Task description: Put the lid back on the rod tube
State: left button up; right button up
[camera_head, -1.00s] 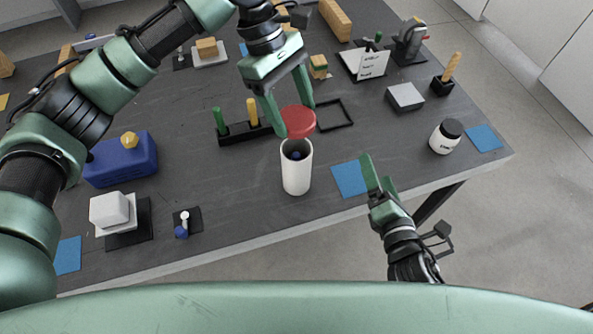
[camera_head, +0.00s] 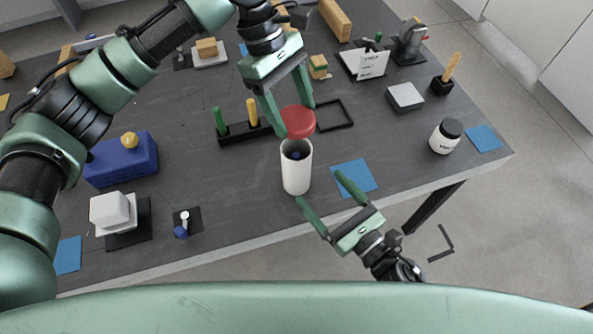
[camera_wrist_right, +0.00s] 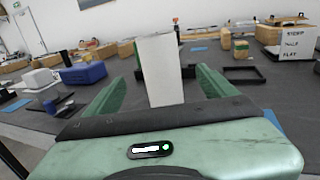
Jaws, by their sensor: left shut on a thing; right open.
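The white rod tube (camera_head: 296,172) stands upright near the table's front edge, its top open, with something dark blue inside. The red lid (camera_head: 298,122) is held above the tube's mouth by my left gripper (camera_head: 292,112), which is shut on it. In the head view the lid is just above and behind the rim; I cannot tell the exact gap. My right gripper (camera_head: 320,190) is open and empty in front of the tube, at the table's edge. In the right wrist view the tube (camera_wrist_right: 160,70) stands between the open fingers, apart from them; the lid is not visible there.
A black rack (camera_head: 243,133) with green and yellow pegs stands behind the tube. A blue box (camera_head: 122,160) and a white block (camera_head: 110,210) are at left. A blue mat (camera_head: 360,178) lies right of the tube. A white jar (camera_head: 445,140) stands farther right.

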aim_at(296, 159)
jog(key=x, duration=1)
jog(key=shift+w+a, duration=0.2)
jog(key=shift+w, duration=0.1)
grip_shut()
pick_arm(q)
jog(key=shift+f, duration=2.5)
